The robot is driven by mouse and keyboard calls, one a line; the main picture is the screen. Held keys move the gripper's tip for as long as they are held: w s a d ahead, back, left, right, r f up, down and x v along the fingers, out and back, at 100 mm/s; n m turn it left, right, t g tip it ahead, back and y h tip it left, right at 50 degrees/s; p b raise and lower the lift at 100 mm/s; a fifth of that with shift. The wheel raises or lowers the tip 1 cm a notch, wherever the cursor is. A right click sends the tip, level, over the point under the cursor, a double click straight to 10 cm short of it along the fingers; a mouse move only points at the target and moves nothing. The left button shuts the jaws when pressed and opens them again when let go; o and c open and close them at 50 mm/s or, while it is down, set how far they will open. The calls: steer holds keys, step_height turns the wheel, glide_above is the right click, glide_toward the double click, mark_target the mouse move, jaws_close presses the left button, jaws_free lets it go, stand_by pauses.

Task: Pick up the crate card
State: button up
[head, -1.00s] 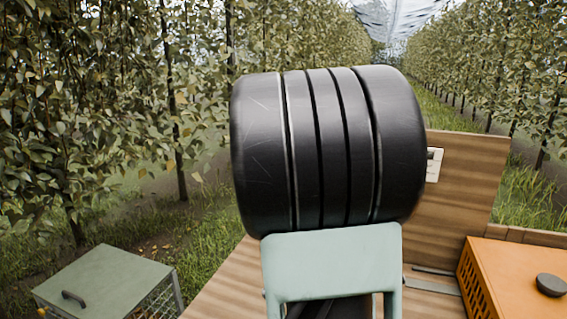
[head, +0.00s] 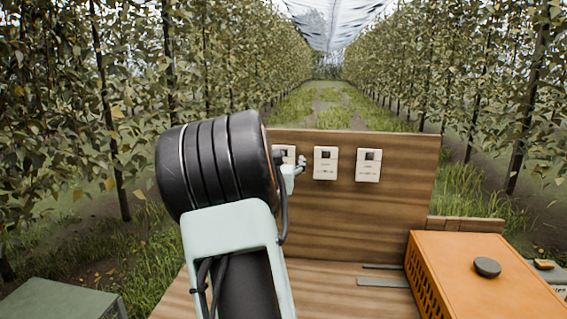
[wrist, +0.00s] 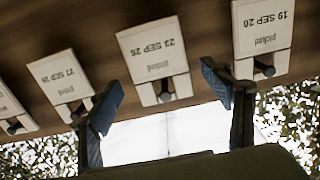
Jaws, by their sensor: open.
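White cards hang in a row on an upright wooden board. In the head view a middle card (head: 325,163) and a right card (head: 368,165) are clear; a left card (head: 283,154) is partly hidden by my arm. The wrist view shows them upside down: a card marked 19 SEP 26 (wrist: 263,25), one marked 23 SEP 26 (wrist: 152,48), one marked 27 SEP 26 (wrist: 60,77), and a fourth cut off at the left edge. I cannot tell which is the crate card. My gripper (wrist: 161,82) is open and empty, its fingers either side of the 23 SEP card's dark peg.
The board (head: 330,222) stands at the back of a wooden bench top. An orange vented box (head: 470,262) with a black knob is at the right. A green box (head: 62,300) is at the lower left. Tree rows flank a clear grass lane behind.

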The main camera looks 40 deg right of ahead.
steer(key=shift+x, duration=1.5)
steer(key=shift+f, duration=0.1)
steer(key=c, duration=1)
steer(key=shift+c, duration=0.2)
